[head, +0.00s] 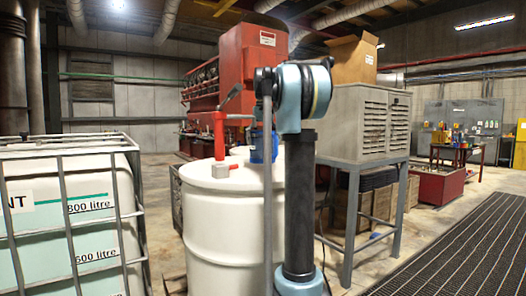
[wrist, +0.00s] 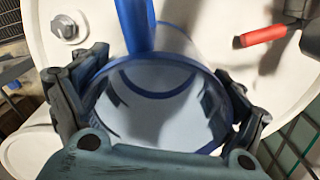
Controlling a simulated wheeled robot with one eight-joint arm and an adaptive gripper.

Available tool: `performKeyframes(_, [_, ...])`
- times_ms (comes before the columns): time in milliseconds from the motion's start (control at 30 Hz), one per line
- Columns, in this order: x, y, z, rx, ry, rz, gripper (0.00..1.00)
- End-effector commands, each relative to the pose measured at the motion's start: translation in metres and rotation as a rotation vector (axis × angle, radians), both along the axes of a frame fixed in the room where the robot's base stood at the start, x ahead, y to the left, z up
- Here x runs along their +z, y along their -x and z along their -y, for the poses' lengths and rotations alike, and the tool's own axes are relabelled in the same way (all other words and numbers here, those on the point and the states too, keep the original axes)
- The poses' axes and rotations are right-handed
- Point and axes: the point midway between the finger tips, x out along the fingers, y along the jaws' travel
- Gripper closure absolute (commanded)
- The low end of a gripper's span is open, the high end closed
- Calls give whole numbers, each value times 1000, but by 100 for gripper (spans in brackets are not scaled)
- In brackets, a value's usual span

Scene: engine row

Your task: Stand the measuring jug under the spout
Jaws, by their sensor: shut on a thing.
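The measuring jug (wrist: 165,112) fills the middle of the wrist view, a pale, see-through cup with a blue rim and a blue handle. It looks empty. My gripper (wrist: 163,100) is shut around it, one finger on each side. In the head view the blue jug (head: 263,147) shows at the top of a white drum, partly behind my arm; my gripper's fingers are hidden there. I cannot tell whether the jug's base touches the drum. A red pump (head: 219,135) stands on the drum left of the jug.
The white drum (head: 222,225) has a grey bung (wrist: 66,27) on its lid. A red grip (wrist: 263,34) on dark metal is near the jug's upper right. A caged tank (head: 75,220) stands left, a grey louvred cabinet (head: 365,125) on legs right. Floor grating lies at right.

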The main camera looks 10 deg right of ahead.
Motion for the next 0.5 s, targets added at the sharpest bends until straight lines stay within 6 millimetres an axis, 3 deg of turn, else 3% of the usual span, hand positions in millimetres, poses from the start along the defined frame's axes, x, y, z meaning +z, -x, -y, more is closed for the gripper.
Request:
performKeyframes(200, [-25, 0, 1, -1, 0, 0, 39])
performKeyframes(500, [-27, 0, 1, -1, 0, 0, 39])
